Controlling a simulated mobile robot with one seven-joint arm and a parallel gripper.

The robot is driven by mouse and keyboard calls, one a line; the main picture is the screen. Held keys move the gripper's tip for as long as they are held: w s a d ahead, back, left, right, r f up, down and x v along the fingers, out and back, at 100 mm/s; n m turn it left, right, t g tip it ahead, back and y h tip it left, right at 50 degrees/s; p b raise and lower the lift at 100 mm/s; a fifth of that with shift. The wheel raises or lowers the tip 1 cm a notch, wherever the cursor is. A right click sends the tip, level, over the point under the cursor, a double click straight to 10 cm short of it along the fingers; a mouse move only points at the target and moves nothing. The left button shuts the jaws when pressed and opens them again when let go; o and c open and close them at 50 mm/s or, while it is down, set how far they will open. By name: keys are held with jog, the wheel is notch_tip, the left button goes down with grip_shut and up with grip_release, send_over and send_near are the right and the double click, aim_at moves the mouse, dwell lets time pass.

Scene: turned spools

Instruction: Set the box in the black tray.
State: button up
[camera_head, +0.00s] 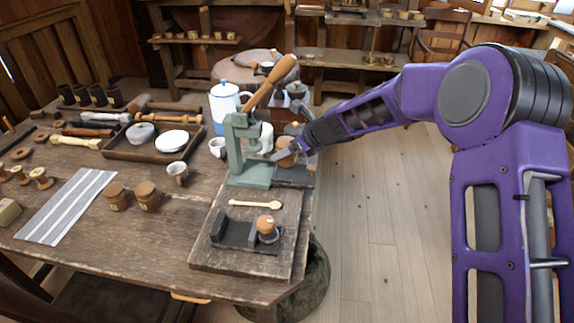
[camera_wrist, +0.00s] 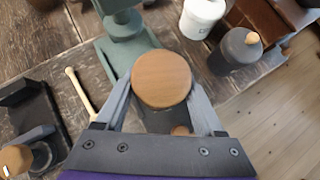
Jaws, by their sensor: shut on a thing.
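The box is a round wooden piece with a flat light-brown top (camera_wrist: 161,79), and it also shows in the head view (camera_head: 286,150). My gripper (camera_head: 284,156) is shut on its sides, with one finger on each side in the wrist view. A black tray (camera_head: 294,177) lies at the table's right edge, beside the green press's base. The box is over this tray; I cannot tell whether it touches it. In the wrist view, the box and fingers hide part of the dark surface below, where a small brown round thing (camera_wrist: 181,131) shows.
A green lever press (camera_head: 249,178) stands close left of my gripper.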

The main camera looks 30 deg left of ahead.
aim_at(287, 162)
notch_tip(287, 162, down, 4)
jog(key=shift+f+b, duration=0.2)
jog(key=shift+b, duration=0.35)
jog(key=o, duration=1.5)
jog(key=p+v, duration=0.1)
jog(key=v, duration=1.1)
jog(key=shift+r, duration=0.1)
